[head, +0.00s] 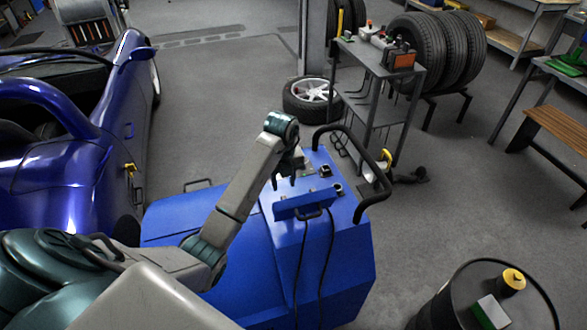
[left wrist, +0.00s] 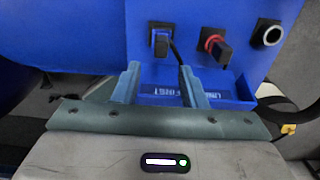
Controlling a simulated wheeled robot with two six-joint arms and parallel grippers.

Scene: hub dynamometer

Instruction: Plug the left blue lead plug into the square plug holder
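My left gripper (head: 284,180) is above the console of the blue machine (head: 325,260). In the left wrist view its two fingers (left wrist: 160,88) are apart with nothing held between them. Just beyond them, on the blue panel, is a black square holder (left wrist: 152,32) with a dark blue plug-like piece (left wrist: 161,44) in it. A black lead (left wrist: 176,55) runs down from there toward the right finger. I cannot tell for certain which lead plug this is. My right gripper is not in view.
A red-and-black knob (left wrist: 215,45) and a round pale-ringed fitting (left wrist: 270,35) are right of the holder. A blue ledge (head: 300,203) and black handle rail (head: 375,190) border the console. A blue car (head: 85,185) stands left, a tool cart (head: 375,75) behind.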

